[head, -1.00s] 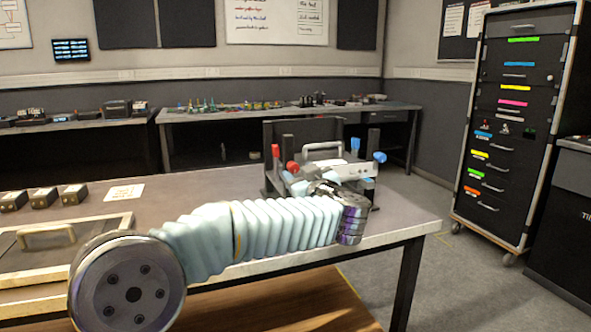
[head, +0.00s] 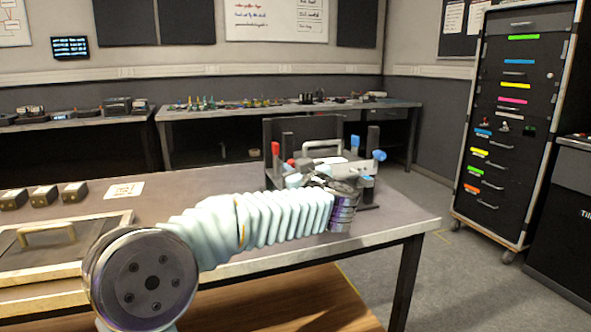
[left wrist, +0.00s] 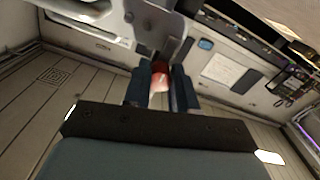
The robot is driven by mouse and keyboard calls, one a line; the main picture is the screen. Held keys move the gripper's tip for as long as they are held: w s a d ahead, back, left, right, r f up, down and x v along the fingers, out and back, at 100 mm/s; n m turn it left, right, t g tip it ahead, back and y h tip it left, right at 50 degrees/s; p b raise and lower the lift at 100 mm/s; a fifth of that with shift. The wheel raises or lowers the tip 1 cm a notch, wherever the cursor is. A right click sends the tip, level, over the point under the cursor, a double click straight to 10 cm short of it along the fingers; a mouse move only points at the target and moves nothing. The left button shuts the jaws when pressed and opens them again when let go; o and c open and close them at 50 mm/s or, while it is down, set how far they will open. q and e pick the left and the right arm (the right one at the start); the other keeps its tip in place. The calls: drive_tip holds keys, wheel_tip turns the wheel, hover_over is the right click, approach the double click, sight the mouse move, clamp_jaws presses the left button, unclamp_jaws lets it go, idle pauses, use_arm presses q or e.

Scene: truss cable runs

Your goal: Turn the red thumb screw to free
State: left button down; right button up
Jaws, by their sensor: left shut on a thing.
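The fixture (head: 340,170) with red and blue knobs stands near the table's far right end. A red knob (head: 275,149) stands upright at its left. The red thumb screw (head: 291,162) shows lower, partly hidden by my gripper. My left gripper (head: 299,172) reaches the fixture's front left, with its fingers hard to make out in the head view. In the left wrist view, the two dark fingers of the left gripper (left wrist: 162,88) are shut on the red thumb screw (left wrist: 161,69). The screw's turn position cannot be told. My right gripper is not in view.
Several small dark boxes (head: 42,196) and a printed card (head: 124,190) lie on the table's left. A handled lid (head: 45,240) lies front left.

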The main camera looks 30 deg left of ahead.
use_arm(q)
drive_tip(key=shift+n, duration=0.3)
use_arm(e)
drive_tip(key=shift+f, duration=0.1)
use_arm(q)
drive_tip(key=shift+n+b, duration=4.1)
drive_tip(key=shift+n, duration=4.5)
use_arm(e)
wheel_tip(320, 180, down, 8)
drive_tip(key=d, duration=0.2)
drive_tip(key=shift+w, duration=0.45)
use_arm(q)
drive_tip(key=shift+r, duration=0.1)
drive_tip(key=c, duration=0.9)
unclamp_jaws()
drive_tip(key=shift+d, duration=0.15)
